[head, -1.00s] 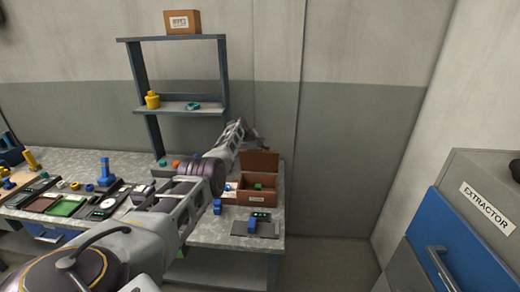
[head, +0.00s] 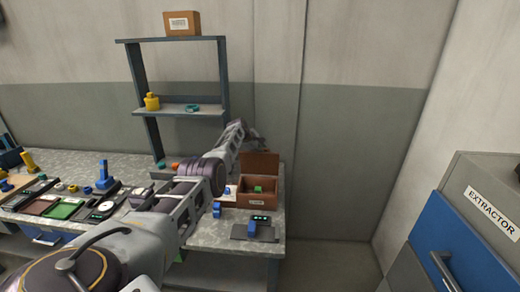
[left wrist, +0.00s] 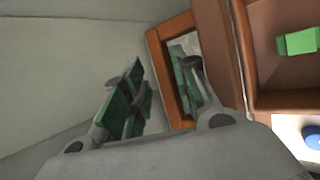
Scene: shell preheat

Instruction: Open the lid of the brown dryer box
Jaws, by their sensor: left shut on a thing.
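The brown dryer box (head: 269,204) stands at the right end of the bench, with a green piece (head: 258,189) inside. Its lid (head: 260,164) stands raised, roughly upright, at the back of the box. My left arm reaches over the bench to the lid, and its gripper (head: 250,133) is at the lid's upper edge, partly hidden. In the left wrist view the green-padded fingers of my left gripper (left wrist: 160,68) lie on either side of the lid's orange-brown edge (left wrist: 157,60), shut on it. The open box with the green piece (left wrist: 298,41) shows at right. My right gripper is out of view.
A blue-and-black device (head: 252,230) sits in front of the box. Trays and instruments crowd the bench (head: 215,234) to the left. A shelf rack (head: 178,110) stands behind. The extractor cabinet (head: 485,215) is at far right, with open floor between.

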